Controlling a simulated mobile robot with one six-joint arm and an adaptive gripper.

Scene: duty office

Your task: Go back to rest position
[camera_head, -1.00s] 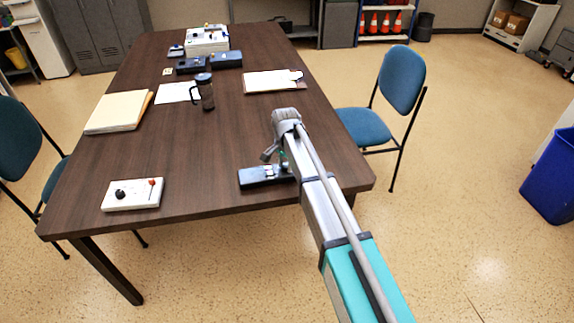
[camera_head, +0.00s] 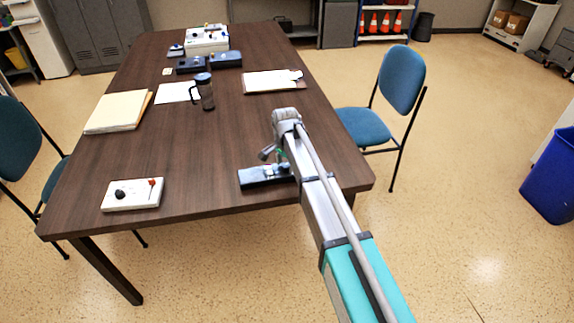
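My arm reaches from the bottom right up over the near right part of the brown table (camera_head: 190,135). Its end, with my gripper (camera_head: 268,154), is above the table near a dark box with small controls (camera_head: 258,177). The gripper is small and mostly hidden by the wrist, so I cannot tell its fingers' state or whether they touch the box. A white box with a black knob and a red switch (camera_head: 133,195) lies at the near left of the table.
A blue bin (camera_head: 552,178) stands far right; floor between is clear.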

